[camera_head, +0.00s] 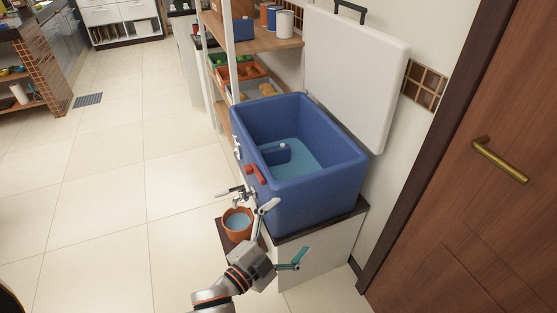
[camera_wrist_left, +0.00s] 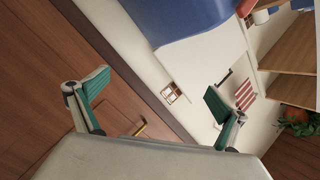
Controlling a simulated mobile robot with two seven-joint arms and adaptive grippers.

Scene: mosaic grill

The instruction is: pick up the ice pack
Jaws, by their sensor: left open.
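The ice pack looks to be the dark blue block with a small white cap (camera_head: 276,155) inside the blue cooler (camera_head: 318,190), in the head view. It lies against the cooler's near left inner wall, beside a light blue floor or water. My left gripper (camera_head: 282,233) is open and empty, outside the cooler and below its front left corner. In the left wrist view its two fingers (camera_wrist_left: 158,95) are spread wide with nothing between them. That view shows the cooler's outer side (camera_wrist_left: 185,18) but not the ice pack. My right gripper is not in view.
The cooler's white lid (camera_head: 355,75) stands open behind it. A tap (camera_head: 236,196) sticks out over an orange pot (camera_head: 238,222). The cooler rests on a white stand (camera_head: 322,252). Shelves (camera_head: 262,45) stand behind, a wooden door (camera_head: 475,200) at right. The floor at left is free.

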